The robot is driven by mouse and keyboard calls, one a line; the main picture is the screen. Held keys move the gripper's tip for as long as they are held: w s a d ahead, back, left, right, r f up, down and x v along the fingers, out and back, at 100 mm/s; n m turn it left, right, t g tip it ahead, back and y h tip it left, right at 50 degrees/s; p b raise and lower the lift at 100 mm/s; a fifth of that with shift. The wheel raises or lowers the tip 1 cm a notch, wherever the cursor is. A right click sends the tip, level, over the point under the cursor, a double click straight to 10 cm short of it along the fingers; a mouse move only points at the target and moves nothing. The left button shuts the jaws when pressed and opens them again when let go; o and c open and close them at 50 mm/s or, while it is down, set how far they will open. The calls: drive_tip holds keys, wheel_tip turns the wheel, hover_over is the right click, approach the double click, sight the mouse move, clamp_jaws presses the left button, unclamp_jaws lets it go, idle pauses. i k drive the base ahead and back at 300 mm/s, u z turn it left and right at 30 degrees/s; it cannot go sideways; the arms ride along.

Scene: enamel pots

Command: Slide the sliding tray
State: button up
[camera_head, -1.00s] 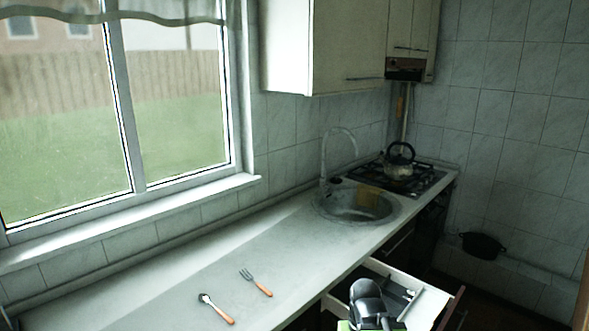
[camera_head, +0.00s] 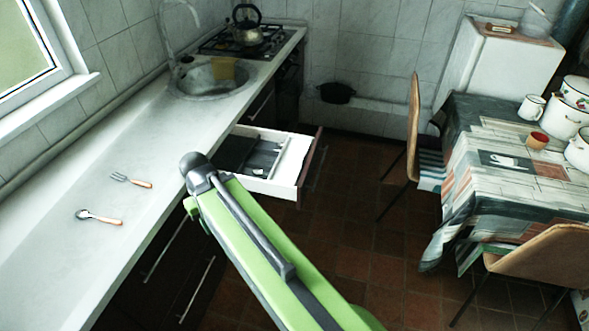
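The open drawer (camera_head: 291,172) juts out from under the counter, with white walls and a dark front edge. Inside it, a grey tray-like insert (camera_head: 265,158) shows beside a darker area; its near part is partly covered by my arm and I cannot tell its full outline. My green arm reaches up from the bottom of the picture, its dark rounded joint just left of the drawer, over the counter's edge. My gripper itself does not show.
A fork (camera_head: 131,180) and a spoon (camera_head: 98,218) lie on the counter (camera_head: 75,165). A sink (camera_head: 212,78) and a kettle (camera_head: 246,28) are behind. A chair (camera_head: 413,125) and a covered table (camera_head: 480,150) stand right; the tiled floor between is clear.

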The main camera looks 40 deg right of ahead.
sight(286, 169)
drive_tip(key=u, duration=0.2)
drive_tip(key=k, duration=1.15)
drive_tip(key=z, duration=0.95)
drive_tip(key=i, duration=1)
drive_tip(key=z, duration=0.05)
